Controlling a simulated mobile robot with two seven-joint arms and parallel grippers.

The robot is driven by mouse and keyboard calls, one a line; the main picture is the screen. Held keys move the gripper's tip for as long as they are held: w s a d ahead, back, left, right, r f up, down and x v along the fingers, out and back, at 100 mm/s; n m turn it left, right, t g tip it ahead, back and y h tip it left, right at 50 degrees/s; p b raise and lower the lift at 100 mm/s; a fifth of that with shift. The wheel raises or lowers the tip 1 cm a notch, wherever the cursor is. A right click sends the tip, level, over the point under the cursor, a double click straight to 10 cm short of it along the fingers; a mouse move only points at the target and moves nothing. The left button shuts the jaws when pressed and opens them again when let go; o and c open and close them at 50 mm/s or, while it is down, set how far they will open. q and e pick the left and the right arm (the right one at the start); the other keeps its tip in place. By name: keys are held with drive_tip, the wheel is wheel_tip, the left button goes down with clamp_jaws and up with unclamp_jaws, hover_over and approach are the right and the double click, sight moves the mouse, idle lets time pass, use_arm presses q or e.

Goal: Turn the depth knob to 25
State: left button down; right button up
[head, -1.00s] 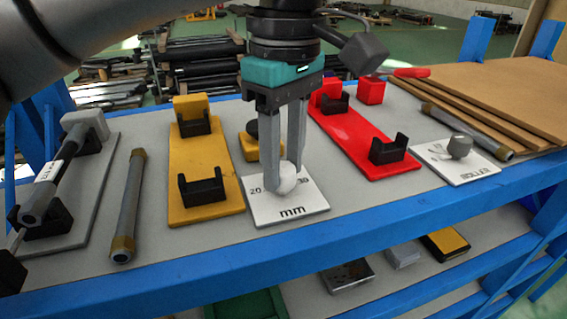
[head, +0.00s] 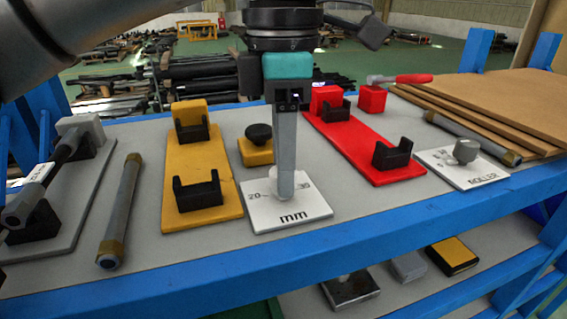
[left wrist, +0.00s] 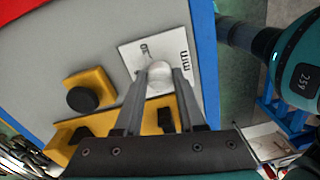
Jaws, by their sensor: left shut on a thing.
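The depth knob is a pale, round knob (left wrist: 159,75) on a white plate (head: 310,211) marked "mm", with 20 at the left and 30 at the right. My left gripper (head: 283,192) points straight down onto it, its fingers nearly in line in the head view. In the left wrist view the two fingers (left wrist: 160,82) stand on either side of the knob and are shut on it. The fingers cover most of the knob in the head view, and I cannot read its setting. My right gripper is not in view.
A yellow stand (head: 211,205) and a black knob on a yellow block (head: 257,145) are left of the plate. A red stand (head: 353,145) is behind to the right. A pipe (head: 119,212) lies at the left.

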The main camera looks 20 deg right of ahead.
use_arm(q)
drive_tip(key=shift+n, duration=0.4)
drive_tip(key=c, duration=0.5)
unclamp_jaws()
drive_tip(key=shift+r, duration=0.1)
wheel_tip(320, 180, up, 7)
wheel_tip(320, 180, up, 8)
drive_tip(key=p, duration=0.3)
drive_tip(key=shift+w+p, duration=0.2)
drive_tip(key=shift+p, duration=0.15)
